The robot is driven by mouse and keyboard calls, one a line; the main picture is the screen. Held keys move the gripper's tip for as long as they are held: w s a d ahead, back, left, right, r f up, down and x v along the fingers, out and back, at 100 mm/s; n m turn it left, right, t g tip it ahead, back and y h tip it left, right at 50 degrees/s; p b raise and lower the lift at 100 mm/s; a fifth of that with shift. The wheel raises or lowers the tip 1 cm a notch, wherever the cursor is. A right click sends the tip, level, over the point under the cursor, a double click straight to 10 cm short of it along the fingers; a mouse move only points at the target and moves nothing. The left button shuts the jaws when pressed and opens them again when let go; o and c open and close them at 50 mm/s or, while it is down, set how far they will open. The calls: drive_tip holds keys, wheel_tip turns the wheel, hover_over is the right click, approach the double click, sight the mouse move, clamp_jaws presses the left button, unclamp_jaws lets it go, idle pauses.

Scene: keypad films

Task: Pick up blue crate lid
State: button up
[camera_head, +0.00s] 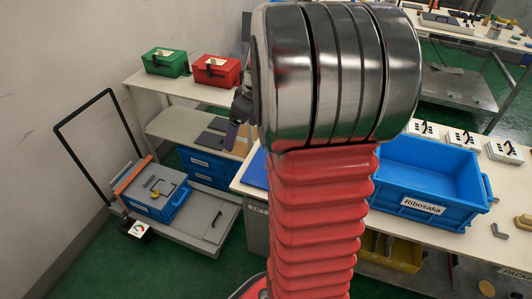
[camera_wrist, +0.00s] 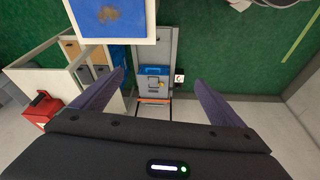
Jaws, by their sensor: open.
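A flat blue panel (camera_head: 254,172), which looks like the blue crate lid, lies on the white table, mostly hidden behind my arm. In the wrist view a blue surface with a brown patch (camera_wrist: 88,22) lies near the white table's corner at the top, cut off by the frame; it seems to be the same panel. My gripper (camera_wrist: 159,76) is open, its two dark fingers wide apart with nothing between them. In the head view its fingers (camera_head: 233,134) show left of my arm, above the floor side of the table. They appear apart from the panel.
A blue crate (camera_head: 423,205) labelled Ribosaka stands on the table at right. A grey trolley (camera_head: 205,245) on the green floor carries a smaller blue crate (camera_head: 160,207) with small items on top. Green (camera_head: 165,63) and red (camera_head: 217,70) boxes stand on a shelf behind.

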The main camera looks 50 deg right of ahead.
drive_tip(key=s+d+f, duration=0.3)
drive_tip(key=d+f, duration=0.6)
drive_tip(key=d, duration=0.3)
drive_tip(key=s+d+f+n+y, duration=0.1)
drive_tip(key=s+d+f, duration=0.3)
drive_tip(key=d+f, duration=0.5)
drive_tip(key=d, duration=0.4)
drive_tip(key=shift+s+d+f+n+t, duration=0.15)
drive_tip(key=shift+s+f+n+t, duration=0.1)
drive_tip(key=shift+f+n+t, duration=0.05)
drive_tip(key=x, duration=0.8)
drive_tip(key=shift+w+f, duration=0.2)
drive_tip(key=shift+f, duration=0.05)
drive_tip(key=shift+x, duration=2.6)
drive_tip(key=shift+d, duration=0.15)
